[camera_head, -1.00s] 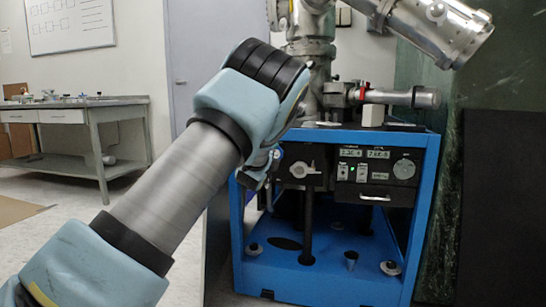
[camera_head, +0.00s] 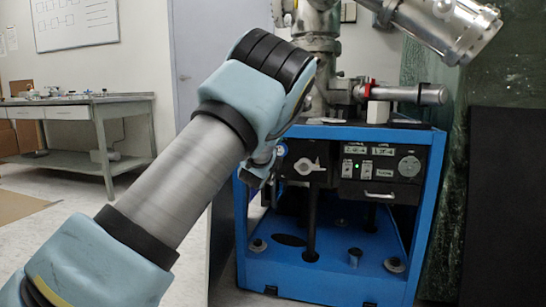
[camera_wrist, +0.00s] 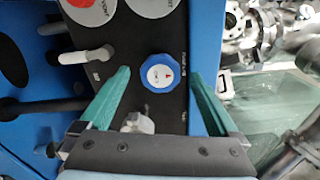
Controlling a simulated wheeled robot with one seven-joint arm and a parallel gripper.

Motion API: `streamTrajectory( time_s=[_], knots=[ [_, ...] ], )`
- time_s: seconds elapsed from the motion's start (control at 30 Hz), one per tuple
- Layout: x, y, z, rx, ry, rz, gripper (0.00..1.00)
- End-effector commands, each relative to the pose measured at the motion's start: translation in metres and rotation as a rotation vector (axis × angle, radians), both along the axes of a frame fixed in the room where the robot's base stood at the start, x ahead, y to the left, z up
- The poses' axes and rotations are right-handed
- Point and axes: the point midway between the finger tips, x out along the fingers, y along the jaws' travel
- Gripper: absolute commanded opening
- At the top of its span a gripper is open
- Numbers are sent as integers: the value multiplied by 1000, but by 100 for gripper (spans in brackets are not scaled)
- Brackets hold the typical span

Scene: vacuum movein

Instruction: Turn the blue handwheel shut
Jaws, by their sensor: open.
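My gripper (camera_wrist: 159,77) is open, with one green finger to the left of the wheel and one to the right. Gaps show between the fingers and the rim, and how deep the fingers reach past it is hard to tell. In the head view a small blue and white round part, apparently the handwheel (camera_head: 281,150), shows beside my wrist, partly hidden.
The panel belongs to a blue-framed cart (camera_head: 330,278) with metal vacuum piping (camera_head: 410,94) above it. A pale lever (camera_wrist: 74,57) and a pale knob (camera_wrist: 137,122) stand near the wheel in the wrist view. A workbench (camera_head: 75,103) is at the far left.

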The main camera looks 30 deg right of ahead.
Motion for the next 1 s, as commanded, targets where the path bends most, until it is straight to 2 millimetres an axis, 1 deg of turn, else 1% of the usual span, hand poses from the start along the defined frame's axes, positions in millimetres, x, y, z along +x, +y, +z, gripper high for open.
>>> streamTrajectory(
  time_s=[0.3,0.5,0.7,1.0],
  knots=[
    [-45,41,2,1,4,1,96],
    [-65,61,1,1,2,0,96],
    [-72,67,0,1,1,0,96],
    [-72,67,0,1,1,0,96]
  ],
)
